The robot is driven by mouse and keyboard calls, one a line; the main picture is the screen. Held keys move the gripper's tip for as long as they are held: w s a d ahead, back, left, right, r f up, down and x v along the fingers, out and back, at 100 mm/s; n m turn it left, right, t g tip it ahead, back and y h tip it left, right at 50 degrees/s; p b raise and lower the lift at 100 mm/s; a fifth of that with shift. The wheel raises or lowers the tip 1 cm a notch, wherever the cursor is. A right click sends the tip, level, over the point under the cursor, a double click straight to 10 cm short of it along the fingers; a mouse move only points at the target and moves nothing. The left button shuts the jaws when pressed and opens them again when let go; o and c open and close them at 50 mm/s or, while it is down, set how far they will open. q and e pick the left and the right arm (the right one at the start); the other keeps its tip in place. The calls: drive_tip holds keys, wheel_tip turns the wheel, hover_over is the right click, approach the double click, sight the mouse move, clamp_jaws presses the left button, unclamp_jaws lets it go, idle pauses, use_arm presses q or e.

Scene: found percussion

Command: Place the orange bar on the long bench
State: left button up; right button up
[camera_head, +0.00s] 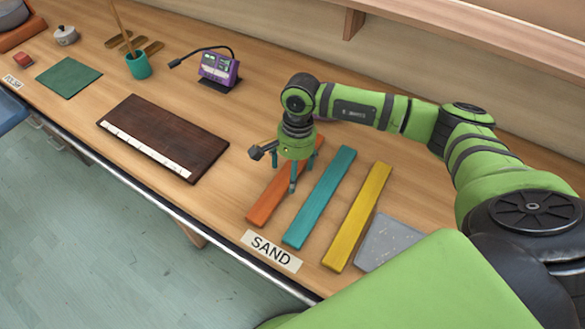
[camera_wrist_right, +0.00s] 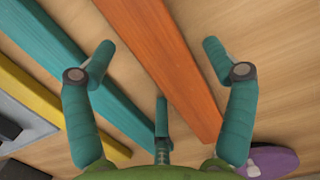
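The orange bar (camera_head: 267,203) lies flat on the wooden long bench (camera_head: 222,205), left of the teal bar. My right gripper (camera_head: 286,176) is over its far half, fingers pointing down and hiding part of it. In the right wrist view, the orange bar (camera_wrist_right: 172,60) runs between the spread fingers of the gripper (camera_wrist_right: 158,60). The fingers are open, and I see no finger closed on the bar. Whether any fingertip touches it or the bench I cannot tell. My left gripper is not in view.
A teal bar (camera_head: 319,197), a yellow bar (camera_head: 357,217) and a grey speckled slab (camera_head: 388,243) lie to the right. A SAND label (camera_head: 271,251) is at the front edge. A dark brown board (camera_head: 165,135) and a purple device (camera_head: 219,69) are left. A shelf (camera_head: 480,25) overhangs behind.

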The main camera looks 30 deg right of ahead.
drive_tip(key=shift+r, duration=0.1)
drive_tip(key=shift+r, duration=0.2)
wheel_tip(320, 180, up, 12)
drive_tip(key=d+b, duration=0.1)
drive_tip(key=b, duration=0.3)
drive_tip(key=shift+w+d+f, duration=0.2)
drive_tip(key=shift+w, duration=0.25)
